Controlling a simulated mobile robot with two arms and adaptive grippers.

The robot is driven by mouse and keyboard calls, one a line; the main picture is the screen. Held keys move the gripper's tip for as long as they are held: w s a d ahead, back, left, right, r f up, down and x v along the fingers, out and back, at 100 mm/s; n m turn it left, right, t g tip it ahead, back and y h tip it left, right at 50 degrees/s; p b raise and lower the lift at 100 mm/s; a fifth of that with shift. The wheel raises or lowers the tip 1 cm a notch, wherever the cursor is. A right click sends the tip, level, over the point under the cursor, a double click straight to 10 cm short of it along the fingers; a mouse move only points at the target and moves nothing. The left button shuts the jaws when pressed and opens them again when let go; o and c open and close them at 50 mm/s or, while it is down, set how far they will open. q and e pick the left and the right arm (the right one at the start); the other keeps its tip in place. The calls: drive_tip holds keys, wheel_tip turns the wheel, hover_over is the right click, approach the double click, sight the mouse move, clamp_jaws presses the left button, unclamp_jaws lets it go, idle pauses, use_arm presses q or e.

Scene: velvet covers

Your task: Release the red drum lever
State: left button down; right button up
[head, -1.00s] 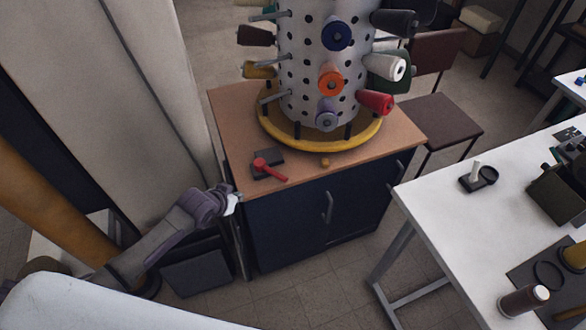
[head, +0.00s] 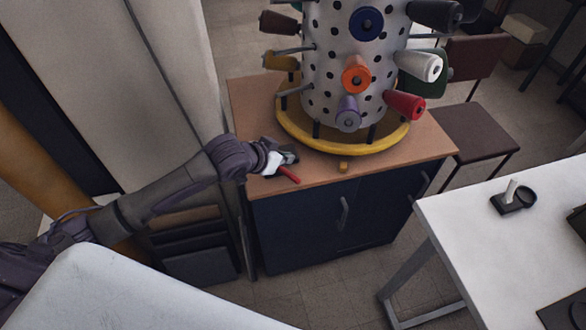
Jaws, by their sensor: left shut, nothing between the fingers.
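The red lever (head: 289,174) sits on a small dark base (head: 290,155) at the front left of the wooden cabinet top. Its handle slants down to the right, its end by the front edge of the top. My left gripper (head: 273,161) is shut and empty, right at the lever. It hides the lever's pivot end; whether it touches the lever I cannot tell. The white perforated drum (head: 333,67) stands behind on a yellow ring (head: 300,137), with coloured spools on its pegs. My right gripper is out of view.
A brown chair (head: 475,132) is behind. A tall pale panel (head: 130,80) stands at left.

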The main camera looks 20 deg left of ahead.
sight(284, 170)
use_arm(q)
drive_tip(key=x, duration=0.9)
drive_tip(key=shift+p, duration=0.3)
drive_tip(key=s, duration=0.1)
drive_tip(key=s+a+f+p, duration=0.1)
drive_tip(key=s, duration=0.1)
drive_tip(key=shift+s+a+f, duration=0.15)
drive_tip(key=shift+s+a, duration=0.1)
drive_tip(key=shift+s, duration=0.05)
drive_tip(key=shift+f, duration=0.15)
drive_tip(key=shift+p, duration=0.3)
